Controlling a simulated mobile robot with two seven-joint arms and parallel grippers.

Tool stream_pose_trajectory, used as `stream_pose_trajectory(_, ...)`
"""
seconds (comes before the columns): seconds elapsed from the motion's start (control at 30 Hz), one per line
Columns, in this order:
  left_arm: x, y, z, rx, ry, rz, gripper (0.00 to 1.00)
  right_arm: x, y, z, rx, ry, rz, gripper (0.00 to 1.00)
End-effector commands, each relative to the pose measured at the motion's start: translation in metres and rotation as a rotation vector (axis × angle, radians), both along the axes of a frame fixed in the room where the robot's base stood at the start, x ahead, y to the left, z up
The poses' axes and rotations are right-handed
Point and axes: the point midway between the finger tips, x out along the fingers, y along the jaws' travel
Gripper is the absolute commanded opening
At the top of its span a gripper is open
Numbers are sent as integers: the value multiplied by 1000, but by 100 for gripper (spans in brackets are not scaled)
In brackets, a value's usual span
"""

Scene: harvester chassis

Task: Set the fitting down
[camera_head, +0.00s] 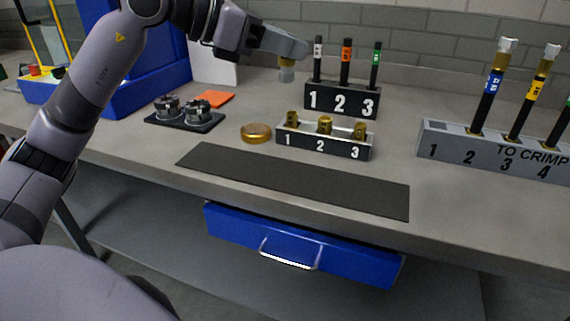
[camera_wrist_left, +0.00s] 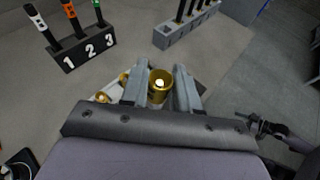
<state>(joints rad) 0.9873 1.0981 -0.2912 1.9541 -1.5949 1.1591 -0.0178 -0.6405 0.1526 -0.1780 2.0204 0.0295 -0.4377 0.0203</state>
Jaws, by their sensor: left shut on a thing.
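My left gripper (camera_head: 287,62) is shut on a brass fitting (camera_head: 287,75) and holds it above the bench, left of the black 1-2-3 stand. The left wrist view shows the held fitting (camera_wrist_left: 160,86) between the two fingers of the left gripper (camera_wrist_left: 160,82). A small tray (camera_head: 326,144) numbered 1 to 3 stands on the bench with a brass fitting in each slot. A round gold dish (camera_head: 256,133) lies to its left. What looks like my right arm's dark end (camera_wrist_left: 262,125) shows small at the right of the left wrist view; its jaws are unclear.
The black stand (camera_head: 342,101) holds three marked tubes. A grey "TO CRIMP" rack (camera_head: 490,152) with tubes stands at right. A dark mat (camera_head: 292,181) lies bare in front. A black plate (camera_head: 184,123) with metal parts and an orange pad (camera_head: 214,99) lie left.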

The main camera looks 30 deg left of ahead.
Motion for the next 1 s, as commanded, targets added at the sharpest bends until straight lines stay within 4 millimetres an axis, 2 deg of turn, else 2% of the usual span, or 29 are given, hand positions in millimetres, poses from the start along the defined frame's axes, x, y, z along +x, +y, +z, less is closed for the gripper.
stream_pose_trajectory(0.03, 0, 1, -15, 3, 6, 2, 0, 0, 1, -5, 3, 2, 0, 43)
stream_pose_trajectory(0.1, 0, 0, -30, 2, 6, 1, 0, 1, 2, -8, 5, 2, 1, 43)
stream_pose_trajectory(0.6, 0, 0, -126, 2, 4, 1, 0, 4, 4, -30, 14, -2, 2, 43)
stream_pose_trajectory(0.87, 0, 0, -146, 1, -1, 0, 0, 3, 4, -34, 13, -1, 2, 43)
stream_pose_trajectory(1.0, 0, 0, -162, 1, 3, 0, 0, 4, 4, -38, 13, -1, 2, 43)
